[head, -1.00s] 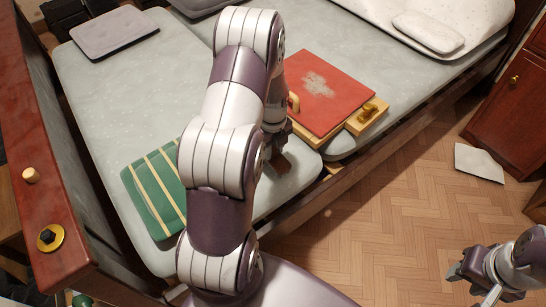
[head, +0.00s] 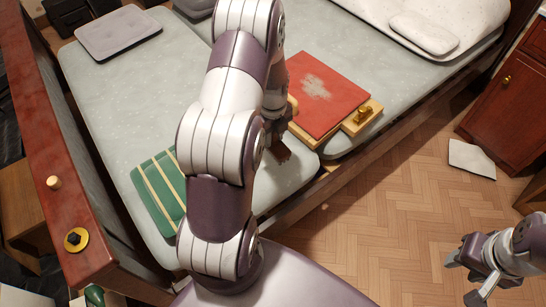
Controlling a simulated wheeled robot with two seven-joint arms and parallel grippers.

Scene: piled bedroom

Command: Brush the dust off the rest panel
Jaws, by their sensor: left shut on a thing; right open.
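The rest panel is a red board (head: 335,105) on a light wood frame, lying on the grey mattress. A pale grey dust patch (head: 316,88) shows on its upper middle. A brass knob (head: 363,114) sits at the frame's right corner. My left gripper (head: 278,137) is beside the panel's left edge, mostly hidden behind my own arm. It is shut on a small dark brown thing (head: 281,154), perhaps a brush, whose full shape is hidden. The brown thing appears off the red surface. My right gripper (head: 463,274) is open and empty above the floor at lower right.
A green striped cushion (head: 160,192) lies on the mattress (head: 120,110) left of my arm. The bed's wooden rail (head: 345,172) runs in front of the panel. A white sheet (head: 472,159) lies on the floor by a red-brown cabinet (head: 505,95). The parquet between is clear.

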